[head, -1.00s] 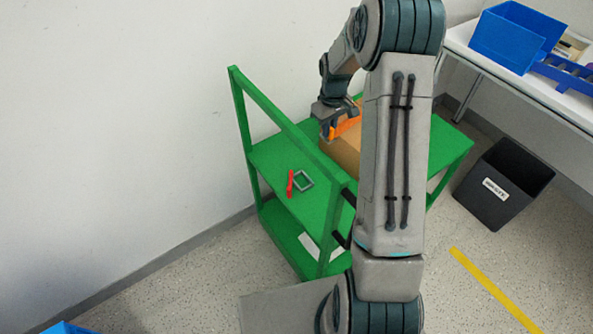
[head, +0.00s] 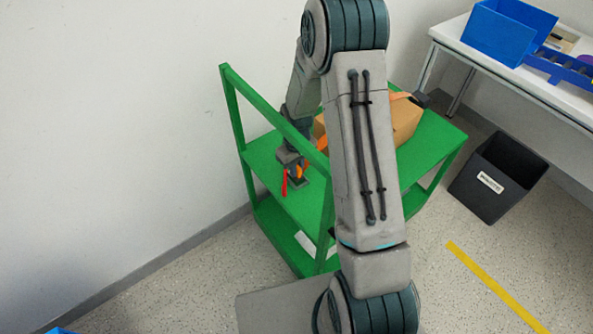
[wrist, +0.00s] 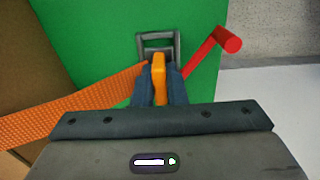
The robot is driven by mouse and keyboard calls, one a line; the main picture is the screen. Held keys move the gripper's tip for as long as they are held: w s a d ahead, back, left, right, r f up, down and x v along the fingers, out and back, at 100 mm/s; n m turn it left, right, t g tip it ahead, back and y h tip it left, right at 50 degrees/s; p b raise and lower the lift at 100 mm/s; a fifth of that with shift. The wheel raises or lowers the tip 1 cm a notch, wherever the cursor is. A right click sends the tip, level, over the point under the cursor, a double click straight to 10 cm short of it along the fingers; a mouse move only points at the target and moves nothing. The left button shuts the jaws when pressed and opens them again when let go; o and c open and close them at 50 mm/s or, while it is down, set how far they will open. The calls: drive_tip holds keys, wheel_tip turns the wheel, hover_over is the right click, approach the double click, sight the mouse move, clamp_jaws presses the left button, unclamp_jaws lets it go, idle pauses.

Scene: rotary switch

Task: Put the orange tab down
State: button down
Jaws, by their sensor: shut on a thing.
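My gripper (wrist: 160,92) is shut on the orange tab (wrist: 158,68), which sticks out ahead between the blue-grey fingers. In the head view, my gripper (head: 294,172) is low over the green cart shelf, close to the red handle (head: 285,182). An orange strap (wrist: 75,103) runs from the left towards the fingers; where it joins the tab is hidden. A grey metal frame (wrist: 147,40) lies on the green surface just ahead of the tab. I cannot tell whether tab and frame touch. The red handle (wrist: 212,53) is right of them.
A cardboard box (head: 405,120) stands on the green cart (head: 440,137), partly behind my arm. The cart's upright frame (head: 255,100) is close to my arm. A black bin (head: 497,178) and a white table (head: 500,75) with blue trays are to the right.

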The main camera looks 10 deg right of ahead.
drive_tip(key=shift+s+f, duration=0.1)
drive_tip(key=shift+f, duration=0.65)
drive_tip(key=shift+s+f, duration=0.2)
drive_tip(key=c, duration=1.9)
unclamp_jaws()
drive_tip(key=shift+o, duration=0.7)
drive_tip(key=shift+w+f, duration=0.25)
drive_tip(key=shift+w+r, duration=0.1)
drive_tip(key=shift+r, duration=0.5)
wheel_tip(320, 180, up, 11)
drive_tip(key=shift+r+p, duration=0.2)
drive_tip(key=shift+p, duration=0.25)
